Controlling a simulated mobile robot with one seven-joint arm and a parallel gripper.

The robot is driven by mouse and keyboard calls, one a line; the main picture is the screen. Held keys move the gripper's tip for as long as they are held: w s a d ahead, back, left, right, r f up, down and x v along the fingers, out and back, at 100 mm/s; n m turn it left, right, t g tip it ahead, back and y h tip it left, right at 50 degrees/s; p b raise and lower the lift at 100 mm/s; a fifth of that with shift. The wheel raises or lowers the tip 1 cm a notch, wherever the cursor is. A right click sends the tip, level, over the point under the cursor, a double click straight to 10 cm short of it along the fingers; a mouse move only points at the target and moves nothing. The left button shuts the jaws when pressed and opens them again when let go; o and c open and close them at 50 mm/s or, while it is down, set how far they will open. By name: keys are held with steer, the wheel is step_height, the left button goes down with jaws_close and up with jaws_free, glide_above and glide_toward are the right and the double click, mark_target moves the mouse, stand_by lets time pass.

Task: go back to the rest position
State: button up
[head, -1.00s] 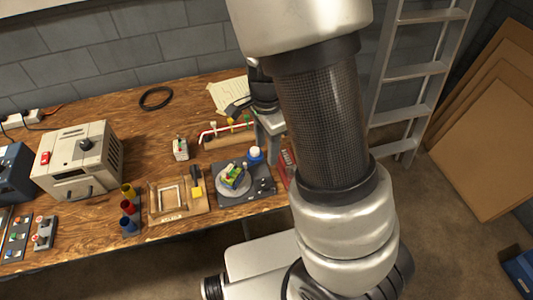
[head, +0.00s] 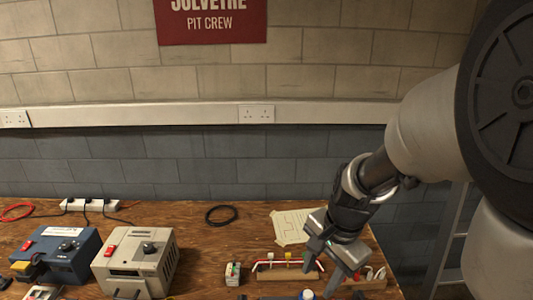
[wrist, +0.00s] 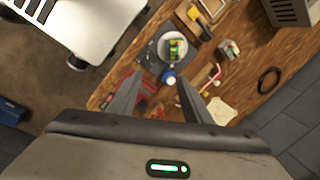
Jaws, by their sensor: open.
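My gripper (head: 338,262) is open and empty, raised above the right part of the wooden workbench (head: 215,240). In the wrist view my gripper (wrist: 155,95) shows its two fingers spread apart, with nothing between them but the bench well below. A blue jar with a white lid (wrist: 169,78) lies in view past the fingertips. A round plate with a green and yellow block (wrist: 174,49) sits on a dark base beyond it. My arm comes in from the right side of the head view.
A grey power unit (head: 136,260) and a blue one (head: 55,257) stand at the left of the bench. A rack with a red-and-white rod (head: 288,267), a small terminal box (head: 233,273), a paper sheet (head: 292,226) and a black cable coil (head: 221,215) lie nearby. A ladder (head: 455,235) leans at right.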

steer(key=s+r+n+t+p, duration=0.1)
steer(key=s+r+n, duration=0.2)
steer(key=r, duration=0.3)
steer(key=s+d+r+n+t+h+p, duration=0.1)
steer(key=s+r+n, duration=0.3)
steer(key=r, duration=0.3)
steer(key=s+r+n+t+p, duration=0.1)
steer(key=s+r+n+t, duration=0.1)
steer(key=r, duration=0.4)
steer(key=shift+s+d+r+n+h, duration=0.15)
steer(key=shift+s+d+n+h, duration=0.2)
steer(key=shift+s+n, duration=0.6)
steer(key=shift+w, duration=0.15)
steer(key=shift+c, duration=0.3)
